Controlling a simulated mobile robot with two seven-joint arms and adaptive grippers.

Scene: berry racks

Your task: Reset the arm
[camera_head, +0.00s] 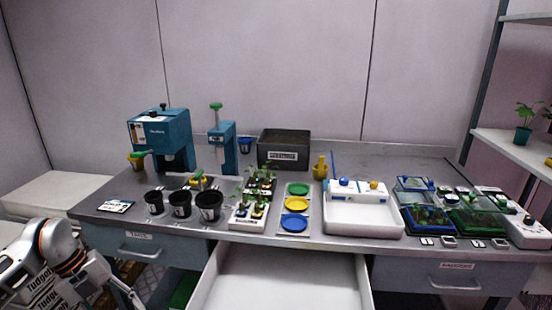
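My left arm (52,262) comes in at the lower left corner, white with dark joint rings and bent. It stands in front of the left end of the bench (98,204), apart from the things on top. My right arm and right gripper do not show. Whether either gripper holds anything is hidden.
An open white drawer (280,275) juts out from the bench front. Black pots (180,205), a teal machine (160,138), a grey bin (284,146), a colour-disc tray (295,208), a white box (362,205) and plant trays (427,217) crowd the top. A shelf (515,150) stands right.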

